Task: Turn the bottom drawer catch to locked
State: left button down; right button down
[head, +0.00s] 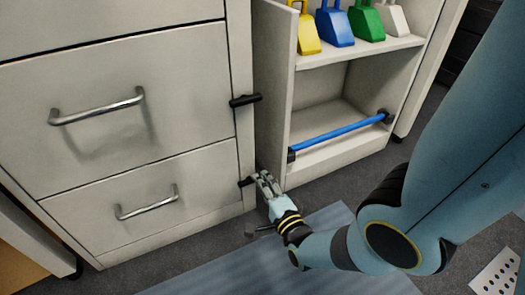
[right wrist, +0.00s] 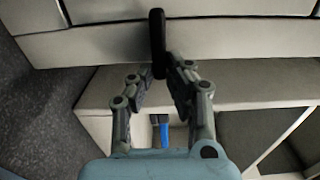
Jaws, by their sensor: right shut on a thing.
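The bottom drawer (head: 130,205) is closed, with a metal bar handle (head: 147,203). Its catch (head: 246,182) is a small black lever at the drawer's right edge. In the head view only its left end shows; my right gripper hides the rest. My right gripper (head: 264,180) is shut on the catch. In the right wrist view the black catch (right wrist: 157,40) runs away from between the fingertips (right wrist: 158,76) along the pale drawer front. My left gripper is not in view.
A similar black catch (head: 245,100) lies across the edge of the drawer above. An open shelf unit with a blue bar (head: 340,136) and coloured scoops (head: 335,27) stands close on the right. A blue-grey mat (head: 240,272) lies on the floor in front.

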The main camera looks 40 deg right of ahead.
jog(key=c, duration=1.3)
grip_release()
jog(key=shift+r, duration=0.1)
jog(key=shift+r, duration=4.85)
